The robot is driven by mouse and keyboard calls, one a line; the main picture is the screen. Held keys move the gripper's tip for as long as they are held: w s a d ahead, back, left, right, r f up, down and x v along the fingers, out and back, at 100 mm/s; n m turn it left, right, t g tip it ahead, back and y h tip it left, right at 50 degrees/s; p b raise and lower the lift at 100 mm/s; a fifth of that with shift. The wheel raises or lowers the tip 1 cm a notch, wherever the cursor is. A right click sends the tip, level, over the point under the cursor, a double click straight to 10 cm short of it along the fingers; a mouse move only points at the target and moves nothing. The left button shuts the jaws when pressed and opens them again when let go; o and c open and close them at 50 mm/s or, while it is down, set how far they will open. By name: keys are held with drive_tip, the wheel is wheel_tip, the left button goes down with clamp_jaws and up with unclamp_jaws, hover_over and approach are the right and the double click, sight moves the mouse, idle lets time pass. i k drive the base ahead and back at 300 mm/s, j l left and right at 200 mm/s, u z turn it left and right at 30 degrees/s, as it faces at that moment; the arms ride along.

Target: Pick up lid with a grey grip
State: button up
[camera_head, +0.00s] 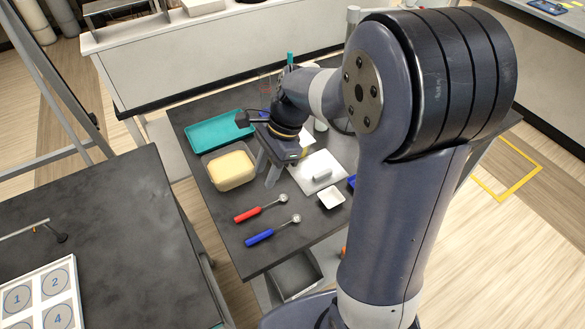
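The lid (308,166) is a flat white square plate with a raised grey grip (321,175). It lies on the dark table, right of the middle of the tabletop, and no gripper touches it. My gripper (267,171) points down over the table, left of the lid and right of a yellow-topped tub. Its two fingers look spread apart with nothing visible between them. My own arm hides the table's right part and may cover the lid's far edge.
A yellow-topped tub (231,170) and a teal tray (220,131) stand left of my gripper. A red-handled scoop (259,209), a blue-handled scoop (271,231) and a small white dish (331,198) lie nearer the front.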

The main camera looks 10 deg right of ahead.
sight(314, 173)
drive_tip(key=i+l+u, duration=0.1)
drive_tip(key=l+u, duration=0.35)
drive_tip(key=l, duration=1.55)
